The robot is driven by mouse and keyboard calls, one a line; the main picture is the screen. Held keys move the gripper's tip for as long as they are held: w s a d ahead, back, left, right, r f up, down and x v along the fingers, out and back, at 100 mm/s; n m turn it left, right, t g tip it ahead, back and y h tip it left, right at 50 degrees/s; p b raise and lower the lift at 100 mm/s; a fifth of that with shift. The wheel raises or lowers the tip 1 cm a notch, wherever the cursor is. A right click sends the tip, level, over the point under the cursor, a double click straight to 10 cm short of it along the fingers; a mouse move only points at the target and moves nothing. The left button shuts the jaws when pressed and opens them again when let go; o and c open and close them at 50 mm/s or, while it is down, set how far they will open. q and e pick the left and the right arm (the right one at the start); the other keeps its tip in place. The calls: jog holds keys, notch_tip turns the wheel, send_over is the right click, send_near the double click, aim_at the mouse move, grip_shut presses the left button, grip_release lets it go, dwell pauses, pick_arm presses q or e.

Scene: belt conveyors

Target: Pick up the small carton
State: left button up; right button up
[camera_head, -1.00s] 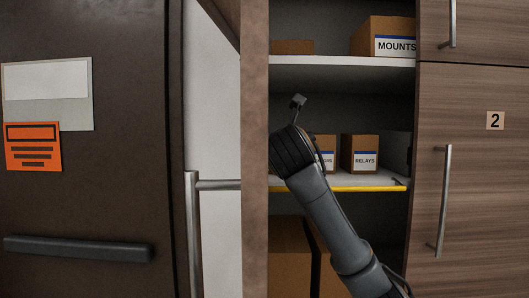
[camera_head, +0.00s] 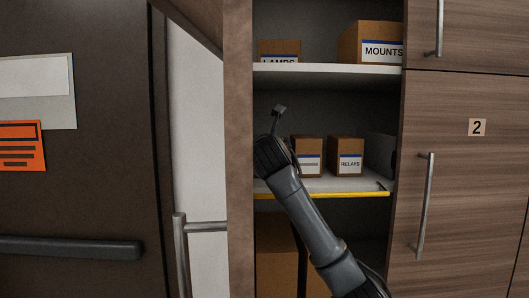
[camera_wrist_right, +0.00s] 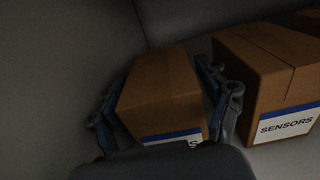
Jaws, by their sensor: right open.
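A small brown carton (camera_wrist_right: 160,82) with a white, blue-edged label stands between the two fingers of my right gripper (camera_wrist_right: 164,92) in the right wrist view. Only a letter "S" of its label shows; the rest is hidden by the dark gripper body. The fingers are open, one on each side of the carton; whether either touches it I cannot tell. In the head view my right arm reaches into the middle shelf, and its wrist hides this carton. My left gripper is in neither view.
The SENSORS carton (camera_wrist_right: 270,82) stands close to the right finger, with another carton beyond. The RELAYS carton (camera_head: 345,157) is on the same yellow-edged shelf (camera_head: 330,194). The MOUNTS carton (camera_head: 372,45) and LAMPS carton (camera_head: 279,50) stand above. A cabinet side panel (camera_head: 239,160) borders the left.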

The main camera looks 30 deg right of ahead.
jog(key=c, duration=1.1)
jog(key=shift+c, duration=0.2)
